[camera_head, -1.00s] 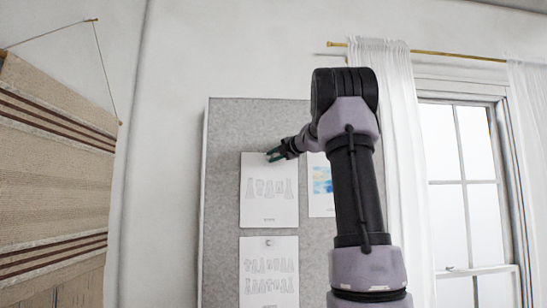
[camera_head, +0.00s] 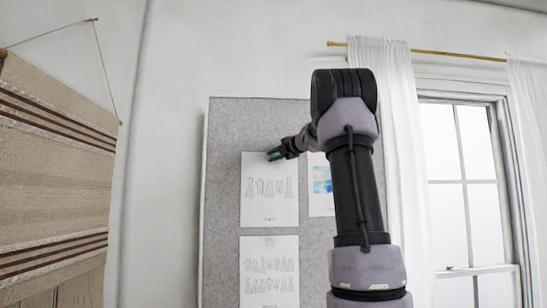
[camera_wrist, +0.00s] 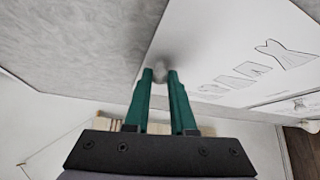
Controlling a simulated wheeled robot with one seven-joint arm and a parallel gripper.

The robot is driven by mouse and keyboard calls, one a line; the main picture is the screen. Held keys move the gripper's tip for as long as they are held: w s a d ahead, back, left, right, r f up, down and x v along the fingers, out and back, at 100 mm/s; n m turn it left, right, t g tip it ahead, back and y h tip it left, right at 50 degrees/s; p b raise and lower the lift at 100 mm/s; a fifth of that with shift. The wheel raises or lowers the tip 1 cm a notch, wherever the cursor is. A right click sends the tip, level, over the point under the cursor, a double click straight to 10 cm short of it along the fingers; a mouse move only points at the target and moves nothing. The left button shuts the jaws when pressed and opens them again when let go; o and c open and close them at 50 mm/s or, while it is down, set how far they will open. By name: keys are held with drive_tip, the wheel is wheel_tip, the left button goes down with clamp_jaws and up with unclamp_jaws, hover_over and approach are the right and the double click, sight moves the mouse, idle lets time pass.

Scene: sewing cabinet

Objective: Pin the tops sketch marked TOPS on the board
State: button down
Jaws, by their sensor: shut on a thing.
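A white sheet with a row of outlined garments (camera_head: 268,205) lies flat against the grey board (camera_head: 225,130); its small caption at the bottom is too small to read. My gripper (camera_head: 272,154) is at the sheet's top edge, near its middle. In the wrist view, my green fingers (camera_wrist: 160,74) are shut on a small grey rounded pin (camera_wrist: 160,71) at the sheet's edge. Whether its point is in the board is hidden. The sheet also fills the upper right of the wrist view (camera_wrist: 215,45).
Another sketch sheet (camera_head: 268,285) hangs just below, with two rows of drawings. A sheet with a blue and yellow picture (camera_head: 321,182) is at the right, partly behind my arm. A curtained window (camera_head: 480,170) is at right; a woven hanging (camera_head: 55,150) is at left.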

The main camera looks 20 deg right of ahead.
drive_tip(key=c, duration=0.7)
unclamp_jaws()
drive_tip(key=v, duration=1.1)
drive_tip(key=s+a+f+n+g, duration=0.6)
drive_tip(key=s+a+f+n, duration=0.8)
drive_tip(key=a+n, duration=0.65)
drive_tip(key=s+f+n+g, duration=0.1)
drive_tip(key=s+f+n, duration=0.4)
drive_tip(key=n, duration=0.3)
drive_tip(key=s+a+f+n+h, duration=0.1)
drive_tip(key=s+f+n, duration=0.4)
drive_tip(key=n, duration=0.3)
drive_tip(key=s+f+n+g+h, duration=0.1)
drive_tip(key=s+f+n, duration=0.4)
drive_tip(key=n, duration=0.3)
drive_tip(key=shift+s+a+f+g, duration=0.25)
drive_tip(key=shift+s+a+g, duration=0.05)
drive_tip(key=shift+s+a, duration=0.15)
